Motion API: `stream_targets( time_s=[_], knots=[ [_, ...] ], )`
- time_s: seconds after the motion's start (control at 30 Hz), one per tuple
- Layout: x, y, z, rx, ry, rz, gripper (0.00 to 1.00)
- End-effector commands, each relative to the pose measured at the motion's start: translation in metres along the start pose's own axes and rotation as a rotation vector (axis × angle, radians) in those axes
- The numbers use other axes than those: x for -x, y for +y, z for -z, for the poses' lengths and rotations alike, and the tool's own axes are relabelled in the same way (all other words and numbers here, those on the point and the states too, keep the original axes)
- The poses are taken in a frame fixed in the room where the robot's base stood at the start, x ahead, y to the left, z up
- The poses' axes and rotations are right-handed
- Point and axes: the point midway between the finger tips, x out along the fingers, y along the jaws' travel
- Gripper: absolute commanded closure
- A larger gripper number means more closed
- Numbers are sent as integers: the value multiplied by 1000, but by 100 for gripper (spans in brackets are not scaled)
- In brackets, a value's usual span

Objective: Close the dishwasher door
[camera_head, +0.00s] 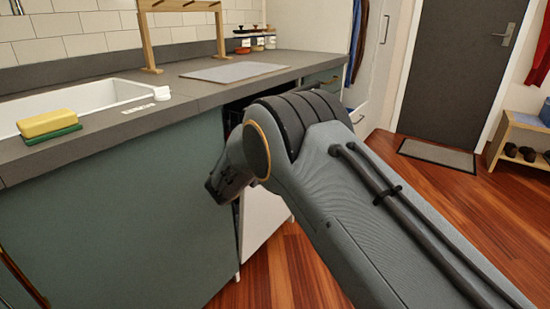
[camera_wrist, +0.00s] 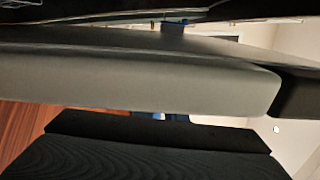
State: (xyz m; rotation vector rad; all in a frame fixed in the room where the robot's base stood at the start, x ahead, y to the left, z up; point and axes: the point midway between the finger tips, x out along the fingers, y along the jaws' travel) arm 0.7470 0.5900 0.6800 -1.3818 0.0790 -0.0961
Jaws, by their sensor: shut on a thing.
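The dishwasher (camera_head: 232,112) is built in under the counter, with a dark opening just below the worktop. Its door (camera_head: 262,222) stands ajar; a pale part of it shows below my arm, and the rest is hidden. My gripper (camera_head: 222,184) is at the door, largely covered by my arm in the head view. In the wrist view, the door's pale grey edge (camera_wrist: 130,82) runs across the picture, close to the dark ribbed part of my gripper (camera_wrist: 150,152). My gripper is shut on the door, though the fingertip contact is hard to make out.
The worktop (camera_head: 130,122) holds a sink (camera_head: 80,100), a yellow sponge (camera_head: 47,123), a grey mat (camera_head: 235,71) and a wooden stand (camera_head: 150,45). A green cabinet front (camera_head: 120,220) is left of the door.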

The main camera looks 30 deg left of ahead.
Motion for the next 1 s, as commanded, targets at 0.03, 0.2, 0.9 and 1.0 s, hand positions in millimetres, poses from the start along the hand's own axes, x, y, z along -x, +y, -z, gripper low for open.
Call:
stream_targets(
  time_s=[0.03, 0.2, 0.9, 1.0],
  knots=[
    [-2, -1, 0, 1, 2, 2, 100],
    [-3, -1, 0, 3, 3, 2, 100],
    [11, 0, -4, 2, -4, -1, 70],
    [26, -1, -4, 2, -3, -1, 70]
  ],
)
